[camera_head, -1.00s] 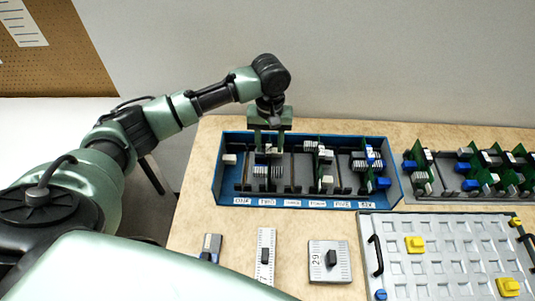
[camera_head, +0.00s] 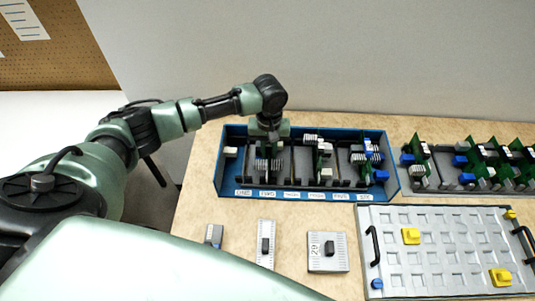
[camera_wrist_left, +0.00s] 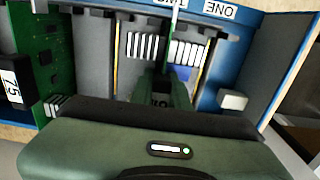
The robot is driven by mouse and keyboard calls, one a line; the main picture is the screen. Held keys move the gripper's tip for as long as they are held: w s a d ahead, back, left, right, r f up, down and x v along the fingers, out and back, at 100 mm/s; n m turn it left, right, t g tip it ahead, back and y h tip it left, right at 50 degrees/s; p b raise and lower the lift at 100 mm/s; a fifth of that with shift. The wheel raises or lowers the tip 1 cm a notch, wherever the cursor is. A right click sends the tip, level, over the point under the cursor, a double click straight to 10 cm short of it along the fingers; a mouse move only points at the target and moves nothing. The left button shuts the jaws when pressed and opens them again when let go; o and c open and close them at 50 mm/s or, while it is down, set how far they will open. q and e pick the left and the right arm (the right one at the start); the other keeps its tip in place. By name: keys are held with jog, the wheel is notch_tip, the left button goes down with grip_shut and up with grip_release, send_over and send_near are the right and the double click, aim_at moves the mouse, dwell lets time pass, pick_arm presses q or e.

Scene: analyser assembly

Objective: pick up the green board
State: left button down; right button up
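The blue rack (camera_head: 389,172) holds several green boards upright in labelled slots. One green board with white fins (camera_head: 270,165) stands near the label TWO; its edge and fins (camera_wrist_left: 188,50) show in the left wrist view. My left gripper (camera_head: 269,145) is right over this board, low in the rack, pointing down. In the left wrist view a finger (camera_wrist_left: 176,88) reaches down by the fins. The gripper body hides most of the board, and I cannot tell whether the fingers press on it. My right gripper is not in view.
Another green board (camera_wrist_left: 57,60) stands close to the gripper in the left wrist view. A second rack with boards (camera_head: 455,186) stands right. A grey panel (camera_head: 440,263) with yellow pieces and small grey blocks (camera_head: 327,252) lie in front.

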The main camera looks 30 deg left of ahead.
pick_arm(q)
jog(key=shift+w+r, duration=0.1)
jog(key=shift+r, duration=0.3)
notch_tip(320, 180, up, 19)
jog(key=b, duration=0.2)
jog(key=shift+r, duration=0.15)
